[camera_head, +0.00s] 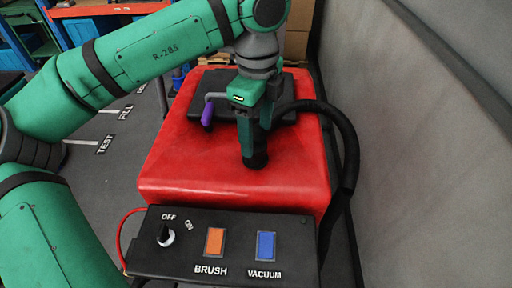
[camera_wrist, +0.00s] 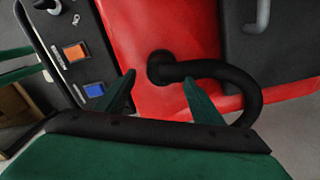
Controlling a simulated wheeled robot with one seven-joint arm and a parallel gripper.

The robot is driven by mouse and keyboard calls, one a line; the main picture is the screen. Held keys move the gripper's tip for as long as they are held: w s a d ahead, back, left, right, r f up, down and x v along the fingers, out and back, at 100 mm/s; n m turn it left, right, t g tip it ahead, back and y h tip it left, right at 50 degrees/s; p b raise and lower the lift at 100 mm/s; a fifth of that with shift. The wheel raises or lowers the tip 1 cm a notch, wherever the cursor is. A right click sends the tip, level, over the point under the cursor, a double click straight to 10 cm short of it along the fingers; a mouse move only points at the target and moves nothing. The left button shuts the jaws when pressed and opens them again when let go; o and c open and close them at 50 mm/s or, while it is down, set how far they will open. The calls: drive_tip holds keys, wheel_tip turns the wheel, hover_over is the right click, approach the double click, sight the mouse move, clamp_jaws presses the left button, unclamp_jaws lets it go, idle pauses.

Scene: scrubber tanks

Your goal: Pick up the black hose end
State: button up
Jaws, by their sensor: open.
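The red scrubber tank (camera_head: 175,165) has a black hose (camera_head: 345,150) that arches over its right side. The black hose end (camera_head: 255,158) points down at the tank's red top; it also shows in the wrist view (camera_wrist: 160,66). My gripper (camera_head: 254,126) points down right over the hose end, its green fingers apart. In the wrist view my gripper (camera_wrist: 159,80) has one fingertip on each side of the hose end's line. Nothing is clamped. Whether the fingers touch the hose cannot be told. Part of the hose is hidden behind my gripper.
A black lid (camera_head: 210,88) with a purple-gripped lever (camera_head: 207,113) lies behind my gripper. A control panel (camera_head: 190,250) with a knob, an orange BRUSH switch and a blue VACUUM switch is in front. A grey wall (camera_head: 420,130) stands close on the right.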

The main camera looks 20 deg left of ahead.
sight(255, 144)
drive_tip(key=shift+w+a+f, duration=0.1)
drive_tip(key=shift+a+f, duration=0.05)
drive_tip(key=shift+f, duration=1.2)
drive_tip(key=shift+w+a+f, duration=0.1)
drive_tip(key=shift+a+f, duration=0.05)
drive_tip(key=shift+f, duration=1.15)
drive_tip(key=shift+c, duration=0.3)
drive_tip(key=c, duration=1.2)
